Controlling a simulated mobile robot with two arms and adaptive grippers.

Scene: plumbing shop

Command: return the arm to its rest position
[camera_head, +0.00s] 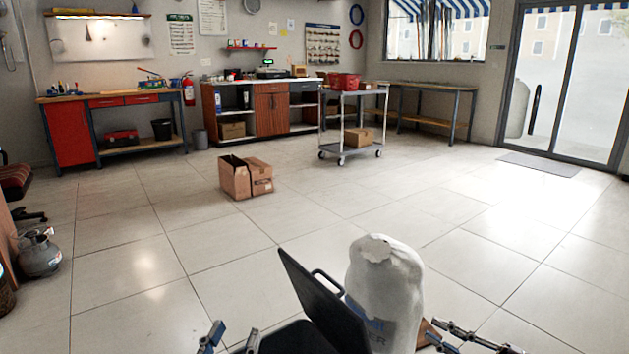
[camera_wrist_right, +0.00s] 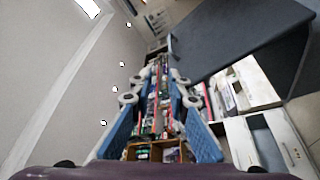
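My left gripper (camera_head: 230,340) is at the bottom edge of the head view, with its two fingers apart and nothing between them. My right gripper (camera_head: 472,338) is at the bottom right of that view, right of a white bag. In the right wrist view, the right gripper (camera_wrist_right: 163,95) shows its two blue-grey fingers apart with nothing held between them. Most of both arms is out of view.
The white bag (camera_head: 385,290) stands close in front of me beside a black panel with a handle (camera_head: 322,300). An open cardboard box (camera_head: 240,180) sits on the floor, with a grey cart (camera_head: 342,120) beyond. A gas cylinder (camera_head: 40,255) is at left.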

